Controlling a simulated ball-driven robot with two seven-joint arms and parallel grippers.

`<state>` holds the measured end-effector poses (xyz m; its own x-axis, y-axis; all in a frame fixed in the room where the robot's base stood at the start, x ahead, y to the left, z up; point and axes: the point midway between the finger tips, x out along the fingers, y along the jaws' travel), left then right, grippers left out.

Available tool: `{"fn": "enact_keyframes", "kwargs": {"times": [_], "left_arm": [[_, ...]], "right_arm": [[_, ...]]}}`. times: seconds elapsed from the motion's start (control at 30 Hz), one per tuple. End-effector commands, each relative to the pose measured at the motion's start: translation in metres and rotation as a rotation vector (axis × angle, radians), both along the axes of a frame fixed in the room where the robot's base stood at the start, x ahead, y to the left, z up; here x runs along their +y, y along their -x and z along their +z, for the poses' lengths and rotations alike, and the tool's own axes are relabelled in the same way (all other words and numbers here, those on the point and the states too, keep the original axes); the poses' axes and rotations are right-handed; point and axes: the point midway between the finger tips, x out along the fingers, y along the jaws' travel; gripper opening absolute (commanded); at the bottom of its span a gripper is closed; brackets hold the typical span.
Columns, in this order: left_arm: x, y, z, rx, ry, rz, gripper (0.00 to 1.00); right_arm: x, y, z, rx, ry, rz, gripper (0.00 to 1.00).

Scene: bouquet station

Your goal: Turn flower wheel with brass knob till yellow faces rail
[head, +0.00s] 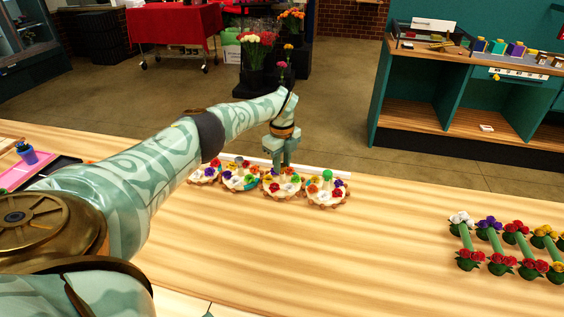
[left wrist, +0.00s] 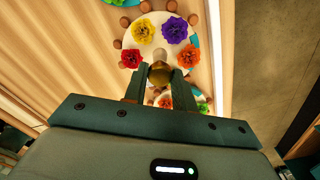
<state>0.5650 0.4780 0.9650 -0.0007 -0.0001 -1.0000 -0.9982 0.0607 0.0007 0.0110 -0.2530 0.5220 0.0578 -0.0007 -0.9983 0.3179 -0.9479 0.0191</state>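Several round flower wheels stand in a row near the table's far edge, in front of a white rail (head: 312,172). They are cream discs with coloured flowers and brown scalloped rims. My left gripper (head: 283,165) points down over the third wheel from the left (head: 284,194). In the left wrist view its fingertips (left wrist: 161,76) close in on both sides of a round brass knob (left wrist: 160,71). The fingers partly hide the wheel below. My right gripper is not in view.
The fourth wheel has a green knob (head: 327,174). Several flower-ended green rods (head: 494,239) lie at the right of the table. A purple pot (head: 28,156) and a pink tray (head: 20,174) are at the left. The table's middle is clear.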

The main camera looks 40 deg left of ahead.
Motion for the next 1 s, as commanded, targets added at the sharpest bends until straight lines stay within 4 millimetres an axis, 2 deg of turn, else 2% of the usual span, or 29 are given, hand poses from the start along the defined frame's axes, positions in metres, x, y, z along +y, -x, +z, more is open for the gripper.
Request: {"fn": "enact_keyframes", "kwargs": {"times": [0.23,0.43,1.0], "left_arm": [[0.0001,-0.0004,0.0006,-0.001,-0.001,-0.031,0.04],[0.0001,-0.0006,0.0011,-0.002,0.000,-0.130,0.04],[0.0001,-0.0006,0.0009,-0.002,0.001,-0.649,0.04]], "right_arm": [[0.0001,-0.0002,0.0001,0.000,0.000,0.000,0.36],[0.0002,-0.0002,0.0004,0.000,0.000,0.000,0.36],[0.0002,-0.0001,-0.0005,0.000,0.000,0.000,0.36]]}}
